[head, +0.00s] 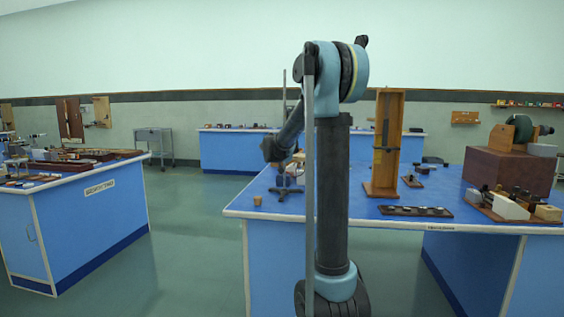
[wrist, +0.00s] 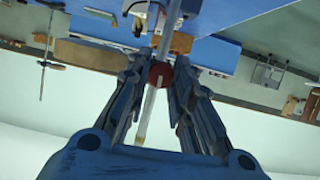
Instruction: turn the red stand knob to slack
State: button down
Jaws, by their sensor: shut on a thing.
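My gripper (wrist: 160,75) shows in the wrist view with its two fingers closed around the red stand knob (wrist: 160,73). The knob sits between the fingertips, beside a pale upright rod (wrist: 170,25) of the stand. In the head view my arm stands in the middle and reaches toward the near blue bench. The base of a stand (head: 287,187) shows on that bench, left of my arm. My gripper and the red knob cannot be made out in the head view, where my arm hides part of that area.
Another blue bench (head: 90,215) stands at left. The floor (head: 195,215) between them is clear.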

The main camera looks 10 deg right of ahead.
jog(key=n+t+h, duration=0.1)
jog(key=n+h, duration=0.1)
jog(key=n, duration=0.4)
jog(key=n+t+h, duration=0.1)
jog(key=n+h, duration=0.2)
jog(key=n, duration=0.3)
jog(key=a+f+n+t+h, duration=0.1)
jog(key=n+h, duration=0.2)
jog(key=n, duration=0.3)
jog(key=shift+w+f, duration=0.1)
jog(key=shift+w, duration=0.1)
dwell(0.4)
jog(key=shift+d+n, duration=0.1)
jog(key=shift+n, duration=0.3)
jog(key=c, duration=1.4)
grip_release()
jog(key=v, duration=1.2)
jog(key=shift+f, duration=0.1)
